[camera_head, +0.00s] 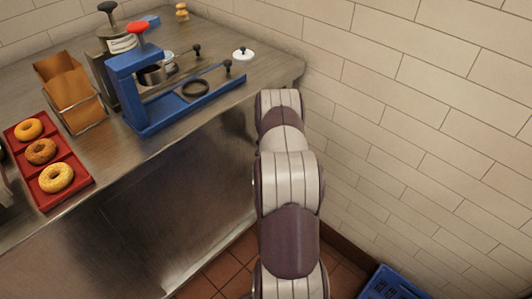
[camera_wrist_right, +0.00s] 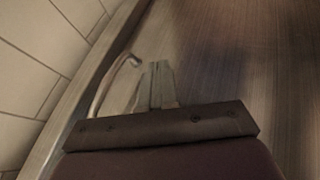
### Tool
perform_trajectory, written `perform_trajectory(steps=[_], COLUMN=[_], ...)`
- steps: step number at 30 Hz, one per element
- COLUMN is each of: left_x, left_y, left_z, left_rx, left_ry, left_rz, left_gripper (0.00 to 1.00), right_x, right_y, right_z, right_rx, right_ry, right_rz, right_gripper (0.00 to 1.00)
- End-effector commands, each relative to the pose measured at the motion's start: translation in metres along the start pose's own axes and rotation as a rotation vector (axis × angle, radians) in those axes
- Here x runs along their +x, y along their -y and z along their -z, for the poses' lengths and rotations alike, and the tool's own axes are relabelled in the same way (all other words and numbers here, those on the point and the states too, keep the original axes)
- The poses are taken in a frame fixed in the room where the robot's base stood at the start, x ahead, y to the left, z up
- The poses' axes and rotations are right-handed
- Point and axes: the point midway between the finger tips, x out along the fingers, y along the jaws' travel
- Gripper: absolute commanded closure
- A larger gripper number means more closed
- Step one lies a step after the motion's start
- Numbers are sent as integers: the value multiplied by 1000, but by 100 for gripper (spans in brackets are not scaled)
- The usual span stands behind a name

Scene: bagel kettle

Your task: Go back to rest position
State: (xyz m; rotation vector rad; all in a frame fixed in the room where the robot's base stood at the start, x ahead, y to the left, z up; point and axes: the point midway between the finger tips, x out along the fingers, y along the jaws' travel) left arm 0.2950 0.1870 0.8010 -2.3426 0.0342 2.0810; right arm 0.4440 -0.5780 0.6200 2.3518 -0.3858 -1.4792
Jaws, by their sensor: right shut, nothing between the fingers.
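My right arm enters the head view from the bottom centre and reaches up beside the counter's right end; its gripper is hidden there. In the right wrist view my right gripper (camera_wrist_right: 155,85) is shut, its fingers together with nothing between them. A brushed surface lies beyond the fingertips, and the gap to it is hard to judge. My left gripper is not recognisable in either view.
The metal counter (camera_head: 95,215) carries a red tray (camera_head: 52,196) of donuts, a paper-bag holder (camera_head: 72,90) and a blue press (camera_head: 150,118). A tiled wall (camera_head: 430,120) stands on the right. A blue crate (camera_head: 392,284) sits on the floor. A curved metal handle (camera_wrist_right: 112,84) is near the right gripper.

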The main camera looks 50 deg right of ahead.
Motion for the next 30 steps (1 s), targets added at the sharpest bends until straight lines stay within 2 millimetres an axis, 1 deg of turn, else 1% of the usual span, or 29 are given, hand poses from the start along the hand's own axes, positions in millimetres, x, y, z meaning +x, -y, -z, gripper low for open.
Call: perform_trajectory(steps=[1,6,9,12,16,23,25,26,27,28,29,30], left_x=[-4,-11,-14,-16,-16,-16,-16,-16,-16,-16,-16,-16], left_y=[0,0,0,0,0,0,0,0,0,0,0,0], left_z=[1,2,2,2,2,2,2,2,2,2,2,2], left_rx=[0,0,0,0,0,0,0,0,0,0,0,0], left_ry=[0,-1,-1,-1,0,-1,0,0,0,0,0,0], left_rz=[0,0,0,0,0,0,0,0,0,0,0,0], left_gripper=[67,67,67,67,67,67,67,67,67,67,67,67], right_x=[-12,-47,-66,-80,-86,-87,-87,-89,-98,-112,-130,-154], right_y=[-2,-1,0,0,1,2,13,22,37,51,68,90], right_z=[1,1,0,0,-1,-2,-14,-24,-40,-47,-47,-43], right_rx=[0,0,0,0,-1,18,101,140,214,277,324,363], right_ry=[-1,0,1,1,2,6,57,93,159,214,265,319], right_rz=[-1,0,0,1,2,5,42,68,109,143,177,216], right_gripper=[100,100,100,100,100,100,100,100,100,100,100,100])
